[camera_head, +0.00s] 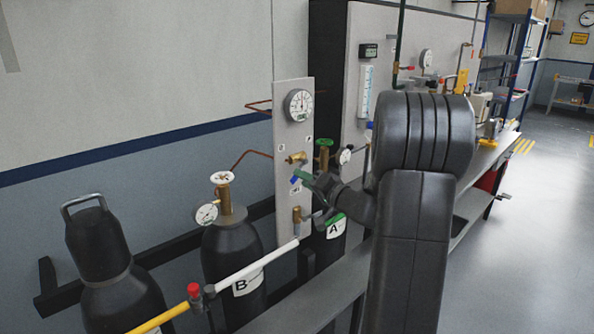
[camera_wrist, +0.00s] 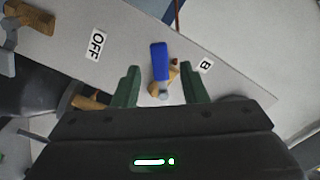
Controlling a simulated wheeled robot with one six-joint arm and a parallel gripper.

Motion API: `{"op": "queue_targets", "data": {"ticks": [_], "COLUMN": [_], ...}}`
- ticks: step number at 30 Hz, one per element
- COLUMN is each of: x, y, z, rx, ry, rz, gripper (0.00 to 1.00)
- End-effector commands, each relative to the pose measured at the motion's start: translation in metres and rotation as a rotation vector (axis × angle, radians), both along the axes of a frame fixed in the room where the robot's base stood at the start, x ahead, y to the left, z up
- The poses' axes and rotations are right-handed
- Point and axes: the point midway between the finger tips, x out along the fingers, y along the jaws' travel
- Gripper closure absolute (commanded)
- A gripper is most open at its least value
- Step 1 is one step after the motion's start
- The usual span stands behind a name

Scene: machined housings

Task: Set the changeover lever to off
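The changeover lever's blue handle (camera_wrist: 160,62) shows in the wrist view, with a brass valve body (camera_wrist: 174,72) beside it on the light panel (camera_wrist: 230,84). An OFF label (camera_wrist: 97,44) is to the handle's left and a B label (camera_wrist: 205,66) to its right. The handle lies between the labels, pointing up in that picture. My gripper (camera_wrist: 159,84) is open; its green fingers stand either side of the lever with gaps visible. In the head view, my gripper (camera_head: 303,175) is at the panel (camera_head: 291,93), with the blue handle (camera_head: 295,180) at the fingertips. My arm hides part of the panel's surroundings.
Gas cylinder B (camera_head: 225,248) and cylinder A (camera_head: 329,246) stand beside the panel. A gauge (camera_head: 299,105) sits above the lever and a brass fitting (camera_head: 297,215) below. A white pipe (camera_head: 258,264) runs in front. Open floor (camera_head: 545,200) lies to the right.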

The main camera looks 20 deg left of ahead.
Motion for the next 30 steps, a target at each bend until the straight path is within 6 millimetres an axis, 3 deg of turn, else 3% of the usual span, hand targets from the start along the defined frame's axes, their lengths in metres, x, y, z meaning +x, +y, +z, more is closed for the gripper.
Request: {"op": "queue_targets", "data": {"ticks": [7, 19, 25, 30], "x": [0.013, 0.016, 0.016, 0.016], "y": [0.032, 0.038, 0.038, 0.038], "z": [0.001, 0.000, 0.000, 0.000], "rx": [0.000, 0.001, 0.000, 0.000], "ry": [0.000, 0.000, 0.000, 0.000], "rz": [0.002, -0.001, 0.000, 0.000], "gripper": [0.61, 0.61, 1.00, 1.00]}}
